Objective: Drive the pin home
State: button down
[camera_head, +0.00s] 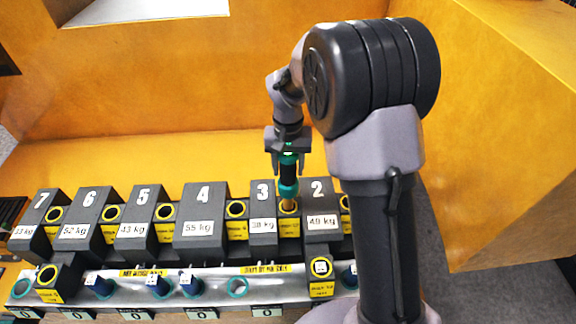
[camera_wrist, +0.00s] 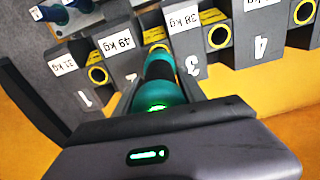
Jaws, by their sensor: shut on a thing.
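A teal and black pin (camera_head: 288,188) hangs upright from my gripper (camera_head: 288,160), which is shut on its upper part. The pin's lower end meets the yellow-ringed hole (camera_head: 289,208) between the casting marked 3 (camera_head: 263,207) and the casting marked 2 (camera_head: 319,212). I cannot tell how deep the tip sits in the hole. In the wrist view the pin (camera_wrist: 160,68) points away from the camera toward a yellow-ringed hole, with a green glow at its near end. The pin hides most of that hole.
More dark castings, such as the one marked 4 (camera_head: 204,215), stand in a row with yellow-ringed holes between them. A metal rack (camera_head: 210,290) in front holds several blue pins (camera_head: 158,286) and an empty teal ring (camera_head: 237,287). Orange walls (camera_head: 180,90) rise behind and to the right.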

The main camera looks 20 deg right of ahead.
jog(key=shift+f, duration=0.15)
jog(key=shift+f+b, duration=0.15)
jog(key=shift+b, duration=0.15)
notch_tip(320, 180, up, 10)
jog(key=p, duration=0.7)
jog(key=shift+r+p, duration=0.2)
jog(key=shift+p, duration=0.15)
jog(key=shift+f, duration=0.1)
jog(key=shift+w, duration=0.1)
